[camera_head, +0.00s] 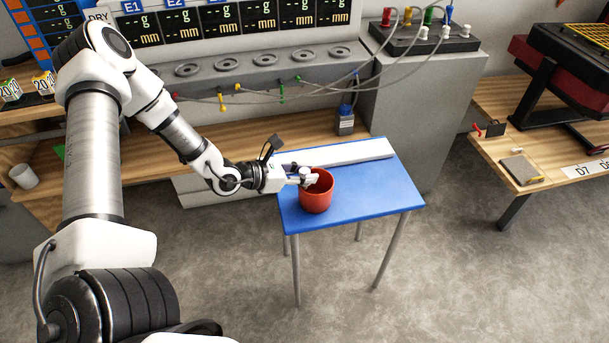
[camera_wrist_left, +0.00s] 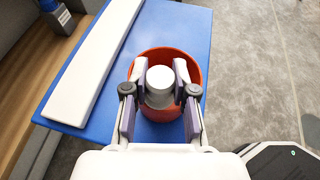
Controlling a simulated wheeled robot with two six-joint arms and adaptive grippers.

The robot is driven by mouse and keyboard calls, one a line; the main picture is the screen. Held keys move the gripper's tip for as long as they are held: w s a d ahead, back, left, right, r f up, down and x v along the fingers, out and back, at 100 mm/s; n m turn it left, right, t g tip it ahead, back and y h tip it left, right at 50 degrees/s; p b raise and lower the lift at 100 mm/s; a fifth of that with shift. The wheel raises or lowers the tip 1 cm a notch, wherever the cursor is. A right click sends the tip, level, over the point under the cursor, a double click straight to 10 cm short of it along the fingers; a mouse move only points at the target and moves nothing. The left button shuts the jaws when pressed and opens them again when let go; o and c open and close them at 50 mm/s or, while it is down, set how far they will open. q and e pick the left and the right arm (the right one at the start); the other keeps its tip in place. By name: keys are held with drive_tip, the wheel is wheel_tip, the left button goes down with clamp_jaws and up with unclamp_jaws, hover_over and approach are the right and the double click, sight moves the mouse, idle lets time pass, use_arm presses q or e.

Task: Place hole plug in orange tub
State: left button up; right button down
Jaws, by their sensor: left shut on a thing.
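The orange tub (camera_head: 317,196) stands on the small blue table and looks red-orange. It also shows in the left wrist view (camera_wrist_left: 193,64). My left gripper (camera_head: 309,179) is at the tub's upper left rim. In the left wrist view its fingers (camera_wrist_left: 160,84) are shut on a white round hole plug (camera_wrist_left: 160,76), one finger on each side. The plug appears over the tub's opening; how far it is above or inside the rim is hard to tell. My right gripper is not in view.
The blue table (camera_head: 385,190) has free room to the right of the tub. A long white bar (camera_head: 350,153) lies along its back edge. A bottle with a blue cap (camera_head: 345,122) stands behind on the wooden bench (camera_head: 130,168). Cables hang over the grey console.

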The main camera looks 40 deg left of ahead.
use_arm(q)
drive_tip(key=shift+s+f+b, duration=0.1)
drive_tip(key=shift+f+b, duration=0.1)
drive_tip(key=shift+b, duration=0.1)
drive_tip(key=o, duration=0.9)
